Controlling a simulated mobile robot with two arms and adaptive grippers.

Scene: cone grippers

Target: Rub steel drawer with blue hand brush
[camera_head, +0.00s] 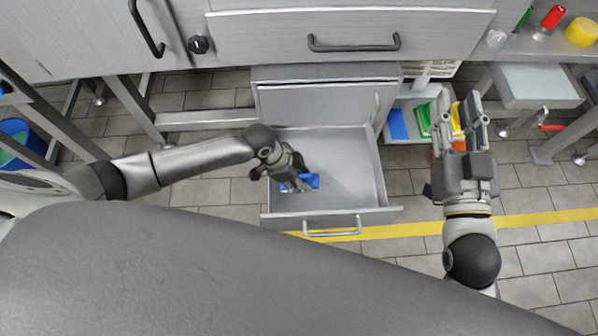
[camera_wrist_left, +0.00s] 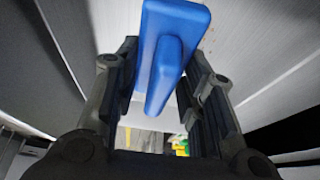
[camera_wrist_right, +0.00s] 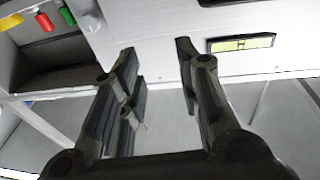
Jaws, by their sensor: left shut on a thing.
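The blue hand brush (camera_head: 300,183) is over the drawer's inside. My left gripper (camera_head: 285,175) is shut on the brush; in the left wrist view the brush (camera_wrist_left: 170,60) sits between the two fingers (camera_wrist_left: 160,105). The brush's underside is hidden, so I cannot tell whether it touches the drawer floor. My right gripper (camera_head: 463,125) is open and empty, to the right of the drawer; its fingers stand apart in the right wrist view (camera_wrist_right: 160,95).
A low shelf (camera_head: 400,133) with blue, green and orange items is right of the drawer, partly behind my right gripper. A closed drawer (camera_head: 350,37) is above. A blue bucket (camera_head: 20,140) stands at the left. A bench (camera_head: 540,45) with red and yellow items is at upper right.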

